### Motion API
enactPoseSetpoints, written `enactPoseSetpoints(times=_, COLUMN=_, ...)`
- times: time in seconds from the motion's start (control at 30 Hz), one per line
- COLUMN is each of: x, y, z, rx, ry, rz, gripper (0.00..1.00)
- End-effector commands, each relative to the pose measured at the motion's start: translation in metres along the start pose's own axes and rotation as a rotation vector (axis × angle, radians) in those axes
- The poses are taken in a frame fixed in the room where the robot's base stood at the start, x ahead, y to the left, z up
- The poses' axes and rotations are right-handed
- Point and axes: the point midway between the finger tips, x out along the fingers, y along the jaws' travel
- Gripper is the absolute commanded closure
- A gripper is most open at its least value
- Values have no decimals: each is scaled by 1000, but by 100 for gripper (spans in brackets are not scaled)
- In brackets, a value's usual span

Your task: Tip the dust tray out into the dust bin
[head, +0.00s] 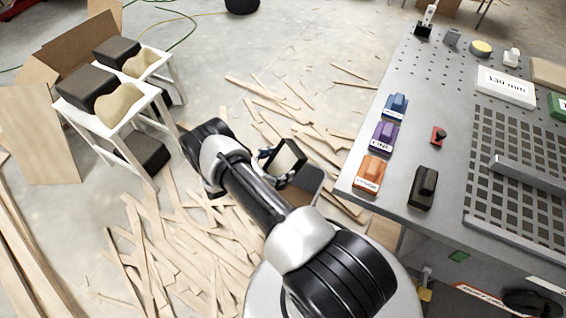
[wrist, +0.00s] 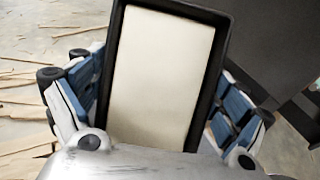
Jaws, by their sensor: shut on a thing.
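The dust tray (wrist: 160,70) fills the middle of the wrist view, with a black rim and a plain cream inner face. I cannot tell whether that face is dust or bare tray. My gripper (wrist: 160,112) is shut on the tray, with blue-and-white fingers on both sides. In the head view the tray (head: 289,157) is held steeply tilted in my gripper (head: 276,166), left of the bench.
A grey workbench (head: 352,182) on the right holds orange, purple, blue and black blocks near its left edge. Wood strips (head: 190,235) litter the floor. A white stand (head: 135,110) with dark and cream blocks is at the left. Open floor lies at the back.

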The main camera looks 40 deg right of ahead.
Motion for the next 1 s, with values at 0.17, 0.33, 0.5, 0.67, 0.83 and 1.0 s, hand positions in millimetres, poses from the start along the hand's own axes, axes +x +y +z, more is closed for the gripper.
enactPoseSetpoints(times=0.17, x=-2, y=-1, z=-9, rx=-1, ry=-168, rz=0, gripper=37)
enactPoseSetpoints(times=0.33, x=-5, y=-2, z=-13, rx=0, ry=-293, rz=-2, gripper=37)
enactPoseSetpoints(times=0.5, x=-6, y=0, z=-15, rx=0, ry=-364, rz=-1, gripper=37)
enactPoseSetpoints(times=0.67, x=-7, y=0, z=-15, rx=1, ry=-399, rz=-2, gripper=37)
enactPoseSetpoints(times=0.83, x=-8, y=0, z=-15, rx=0, ry=-407, rz=-3, gripper=37)
enactPoseSetpoints(times=1.0, x=-8, y=0, z=-15, rx=0, ry=-406, rz=-3, gripper=37)
